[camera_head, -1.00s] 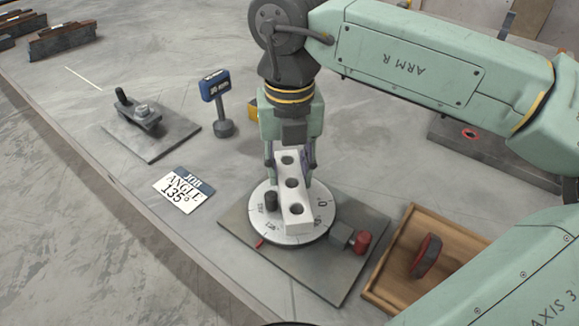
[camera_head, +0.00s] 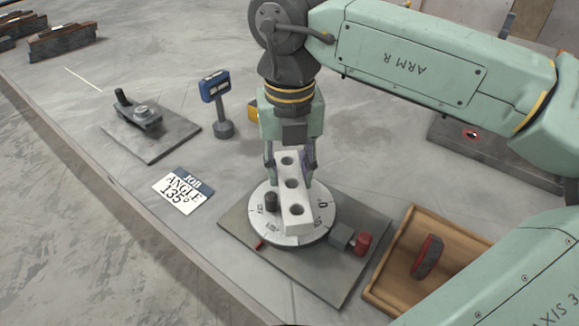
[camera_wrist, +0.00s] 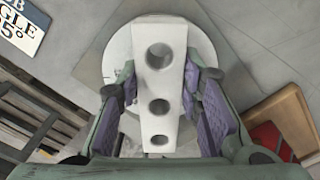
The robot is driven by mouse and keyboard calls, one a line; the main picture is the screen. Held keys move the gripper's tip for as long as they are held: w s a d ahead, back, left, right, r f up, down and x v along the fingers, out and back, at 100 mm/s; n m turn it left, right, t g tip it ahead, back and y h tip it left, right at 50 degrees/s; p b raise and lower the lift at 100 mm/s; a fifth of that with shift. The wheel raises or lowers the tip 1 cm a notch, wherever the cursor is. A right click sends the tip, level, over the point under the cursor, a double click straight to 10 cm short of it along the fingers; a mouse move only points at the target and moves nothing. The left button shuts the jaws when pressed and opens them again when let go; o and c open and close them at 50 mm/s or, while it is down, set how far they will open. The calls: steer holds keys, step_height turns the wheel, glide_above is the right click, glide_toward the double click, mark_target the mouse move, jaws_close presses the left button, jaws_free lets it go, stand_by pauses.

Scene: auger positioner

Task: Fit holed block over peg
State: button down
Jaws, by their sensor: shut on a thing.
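The white block (camera_head: 294,206) is long, with three round holes in a row. My gripper (camera_head: 290,168) is shut on its far part from above, and the block reaches out over the dial. A round pale dial (camera_head: 322,228) with angle marks sits on a dark base plate. A short dark peg (camera_head: 271,202) stands on the dial, just left of the block. In the wrist view the block (camera_wrist: 158,88) lies between the purple finger pads, over the dial (camera_wrist: 120,48); I cannot make out the peg there. I cannot tell whether the block touches the dial.
A card (camera_head: 184,191) reads "JOB ANGLE 135°". A red-ended clamp (camera_head: 362,244) sits at the dial's right. A wooden tray (camera_head: 380,291) with a red and dark object stands further right. A blue-headed gauge (camera_head: 216,87) and a clamp plate (camera_head: 165,144) stand left.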

mark_target(289, 170)
steer(key=shift+f+b, duration=1.45)
steer(key=c, duration=1.1)
jaws_free()
steer(key=shift+o, duration=0.2)
step_height(289, 170, up, 12)
steer(key=shift+r, duration=0.1)
